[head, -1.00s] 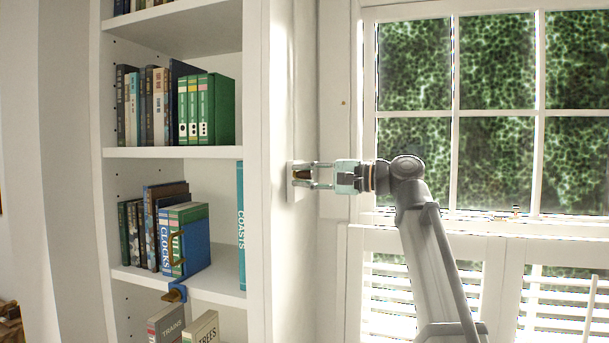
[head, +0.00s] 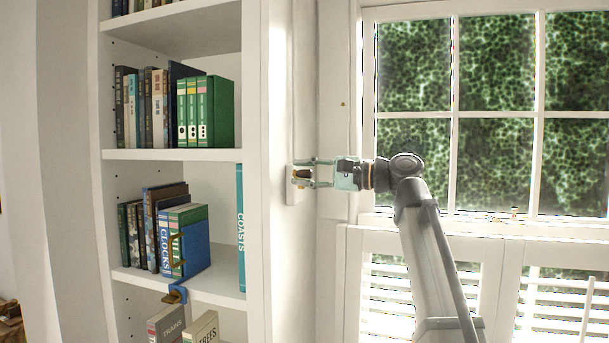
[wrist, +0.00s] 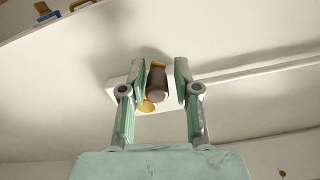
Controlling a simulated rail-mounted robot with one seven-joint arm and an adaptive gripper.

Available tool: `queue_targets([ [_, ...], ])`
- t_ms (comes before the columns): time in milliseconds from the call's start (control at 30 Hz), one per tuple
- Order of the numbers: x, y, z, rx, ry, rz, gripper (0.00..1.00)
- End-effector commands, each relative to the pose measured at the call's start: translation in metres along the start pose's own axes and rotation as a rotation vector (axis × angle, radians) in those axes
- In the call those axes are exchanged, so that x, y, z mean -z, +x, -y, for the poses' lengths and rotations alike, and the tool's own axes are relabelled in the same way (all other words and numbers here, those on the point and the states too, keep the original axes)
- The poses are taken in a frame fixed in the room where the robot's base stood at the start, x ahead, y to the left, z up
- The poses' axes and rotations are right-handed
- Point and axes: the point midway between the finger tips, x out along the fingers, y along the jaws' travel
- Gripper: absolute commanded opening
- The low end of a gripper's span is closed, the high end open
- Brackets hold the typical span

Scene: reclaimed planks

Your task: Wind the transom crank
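The crank has a dark brown knob (wrist: 157,84) with brass parts (wrist: 147,106) by it, on a pale plate (wrist: 118,96) fixed to the white upright surface beside the window. In the head view the knob (head: 301,173) is small and partly covered by my fingers. My gripper (wrist: 160,82) is open, with one green-padded finger on each side of the knob. The left pad is very close to the knob; I cannot tell whether it touches. A narrow gap shows on the right. In the head view my gripper (head: 302,173) reaches left to the plate.
A white bookcase (head: 255,120) with books stands left of the crank. A blue clamp (head: 175,291) sits on its lower shelf edge. The window (head: 455,110), with shutters (head: 390,290) below, is behind my arm on the right.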

Motion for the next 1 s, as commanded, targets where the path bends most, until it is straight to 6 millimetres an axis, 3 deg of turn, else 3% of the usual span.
queue_targets([
  [467, 0.001, -0.009, -0.001, -0.003, 0.000, -0.002, 0.46],
  [1000, 0.001, -0.101, 0.000, -0.002, 0.000, -0.002, 0.46],
])
